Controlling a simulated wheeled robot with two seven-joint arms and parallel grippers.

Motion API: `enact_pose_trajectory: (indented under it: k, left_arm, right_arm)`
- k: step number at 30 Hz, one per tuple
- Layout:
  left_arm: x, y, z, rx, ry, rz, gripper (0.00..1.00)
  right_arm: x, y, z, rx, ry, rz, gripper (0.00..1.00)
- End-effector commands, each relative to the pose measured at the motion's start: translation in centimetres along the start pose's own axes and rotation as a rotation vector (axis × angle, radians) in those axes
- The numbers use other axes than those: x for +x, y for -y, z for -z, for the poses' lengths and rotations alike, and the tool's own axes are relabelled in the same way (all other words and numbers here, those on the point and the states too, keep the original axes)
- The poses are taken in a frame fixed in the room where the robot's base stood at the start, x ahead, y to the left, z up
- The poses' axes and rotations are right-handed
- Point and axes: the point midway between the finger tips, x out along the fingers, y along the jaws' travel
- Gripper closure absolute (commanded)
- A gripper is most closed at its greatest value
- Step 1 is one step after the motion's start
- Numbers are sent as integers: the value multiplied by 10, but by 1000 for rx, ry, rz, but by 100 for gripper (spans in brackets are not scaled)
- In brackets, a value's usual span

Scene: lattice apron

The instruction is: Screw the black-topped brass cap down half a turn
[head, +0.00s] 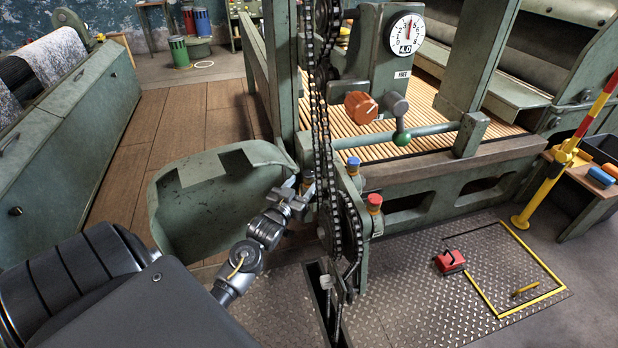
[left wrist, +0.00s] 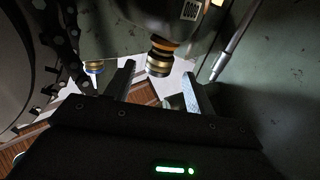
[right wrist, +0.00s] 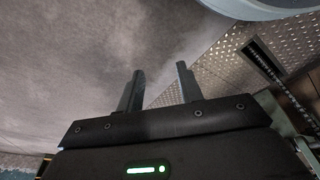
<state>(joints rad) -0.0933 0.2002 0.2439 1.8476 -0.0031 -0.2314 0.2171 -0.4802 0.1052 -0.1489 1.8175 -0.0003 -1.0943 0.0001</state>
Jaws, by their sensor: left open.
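A small brass cap with a dark band (left wrist: 159,60) shows in the left wrist view, below a green housing and an orange ring. It is in line with the gap between my left fingertips, just beyond them; I see no contact. In the head view my left gripper (head: 299,190) is at the machine's near left side, by the chain, where a small dark-topped fitting (head: 308,178) is partly hidden. My left gripper is open, its fingers also apart in the left wrist view (left wrist: 155,84). My right gripper (right wrist: 160,75) is open and empty over the floor.
A red-topped cap (head: 374,200) and a blue-topped cap (head: 353,163) stand close by on the machine's side. A chain (head: 325,130) hangs just right of my left gripper. A green curved guard (head: 170,210) lies to its left. A red pedal (head: 450,261) sits on the floor plate.

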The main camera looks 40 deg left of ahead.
Motion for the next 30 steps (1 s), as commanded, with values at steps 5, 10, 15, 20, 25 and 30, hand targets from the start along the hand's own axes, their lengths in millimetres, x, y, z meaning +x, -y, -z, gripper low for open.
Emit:
enact_pose_trajectory:
  k: [5, 10, 15, 20, 25, 30]
  left_arm:
    - [31, -1, 0, 0, -1, -1, 46]
    - [46, -1, -1, 0, 1, -1, 46]
    - [51, -1, -1, 0, 1, -2, 46]
    - [51, -1, -1, 0, 1, -2, 46]
    - [50, -2, -1, 0, 1, -2, 64]
    - [50, -2, -1, 0, 1, -2, 86]
  right_arm:
    - [-3, 0, 1, 0, 0, 0, 64]
    - [-6, 0, 3, 1, -5, 0, 64]
    - [-7, 0, 3, 1, -1, 0, 64]
    - [-8, 0, 3, 1, -1, 0, 64]
    - [-8, 0, 4, 1, -2, 0, 64]
    - [-8, 0, 4, 2, -4, -1, 64]
